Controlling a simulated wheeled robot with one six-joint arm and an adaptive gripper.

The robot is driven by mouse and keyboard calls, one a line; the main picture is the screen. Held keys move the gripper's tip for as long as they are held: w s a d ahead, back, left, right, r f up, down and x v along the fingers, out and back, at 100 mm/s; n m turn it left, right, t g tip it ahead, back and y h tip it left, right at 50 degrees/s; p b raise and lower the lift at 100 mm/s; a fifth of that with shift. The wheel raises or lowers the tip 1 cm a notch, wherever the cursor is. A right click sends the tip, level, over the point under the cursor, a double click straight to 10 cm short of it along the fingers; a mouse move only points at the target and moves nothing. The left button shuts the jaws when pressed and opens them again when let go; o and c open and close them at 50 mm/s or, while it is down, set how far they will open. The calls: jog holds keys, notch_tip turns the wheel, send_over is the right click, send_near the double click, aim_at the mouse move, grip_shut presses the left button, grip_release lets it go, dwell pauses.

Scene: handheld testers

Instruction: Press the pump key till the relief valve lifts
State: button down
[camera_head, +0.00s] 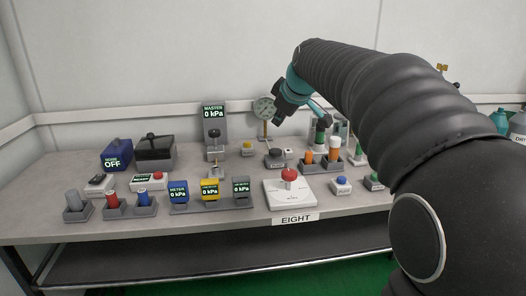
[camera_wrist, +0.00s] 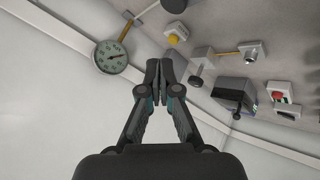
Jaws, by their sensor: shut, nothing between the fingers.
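A blue push button (camera_head: 341,182) sits on a small white box at the front right of the bench; its label is small and seems to read PUMP. A round dial gauge (camera_head: 264,108) stands on a yellow stem at the back; it also shows in the wrist view (camera_wrist: 111,58). I cannot tell which part is the relief valve. A yellow knob on a grey block (camera_head: 247,147) stands near the gauge and shows in the wrist view (camera_wrist: 172,40). My gripper (camera_head: 278,119) is shut and empty, raised above the back of the bench near the gauge; its fingertips (camera_wrist: 160,69) touch.
A red mushroom button on a white plate (camera_head: 291,192) stands left of the blue button. A MASTER display (camera_head: 214,125) reads 0 kPa. Several holders, meters and testers crowd the bench (camera_head: 50,175). My arm covers the right side of the head view.

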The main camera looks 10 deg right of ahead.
jog(key=n, duration=0.1)
send_over(276, 151)
jog(key=shift+r, duration=0.45)
notch_tip(276, 151, down, 9)
jog(key=b, duration=0.5)
jog(key=shift+b, duration=0.3)
dwell(1.1)
jog(key=shift+f+b, duration=0.35)
